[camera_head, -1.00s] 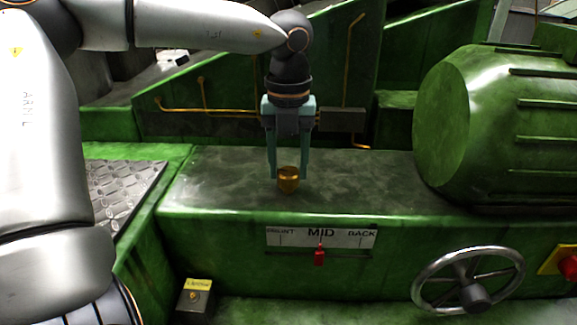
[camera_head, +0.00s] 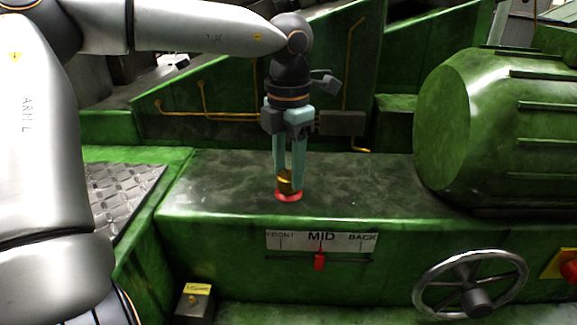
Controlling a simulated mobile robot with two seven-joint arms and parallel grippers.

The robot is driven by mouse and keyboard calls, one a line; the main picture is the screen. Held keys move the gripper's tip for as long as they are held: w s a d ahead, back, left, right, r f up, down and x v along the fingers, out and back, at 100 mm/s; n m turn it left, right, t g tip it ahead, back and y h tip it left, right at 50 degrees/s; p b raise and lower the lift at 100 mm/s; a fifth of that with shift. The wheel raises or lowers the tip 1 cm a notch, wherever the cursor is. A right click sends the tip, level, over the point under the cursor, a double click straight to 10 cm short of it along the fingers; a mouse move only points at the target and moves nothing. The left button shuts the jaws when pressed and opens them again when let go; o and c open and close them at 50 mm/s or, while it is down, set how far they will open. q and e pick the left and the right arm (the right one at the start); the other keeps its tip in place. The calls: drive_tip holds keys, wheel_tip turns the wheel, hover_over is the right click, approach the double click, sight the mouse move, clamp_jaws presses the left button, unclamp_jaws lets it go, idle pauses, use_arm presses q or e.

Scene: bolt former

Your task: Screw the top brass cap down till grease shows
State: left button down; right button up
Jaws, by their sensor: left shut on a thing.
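The brass cap (camera_head: 286,182) stands on the flat top of the green machine block, near its front edge. A ring of red grease (camera_head: 288,196) shows around the foot of the cap. My left gripper (camera_head: 288,178) points straight down from above, its teal fingers shut on the cap and partly hiding it. My right gripper is not in view.
Below the cap, a FRONT/MID/BACK plate (camera_head: 321,241) has a red pointer (camera_head: 320,262) at MID. A handwheel (camera_head: 470,282) and a red button (camera_head: 569,268) are at right. A large green motor (camera_head: 495,130) stands right of the cap. The block top between is clear.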

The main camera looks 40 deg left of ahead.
sight(288, 174)
use_arm(q)
drive_tip(key=shift+m, duration=0.9)
drive_tip(key=shift+c, duration=1.5)
unclamp_jaws()
drive_tip(key=shift+r, duration=0.1)
wheel_tip(288, 174, up, 12)
drive_tip(key=shift+r, duration=0.2)
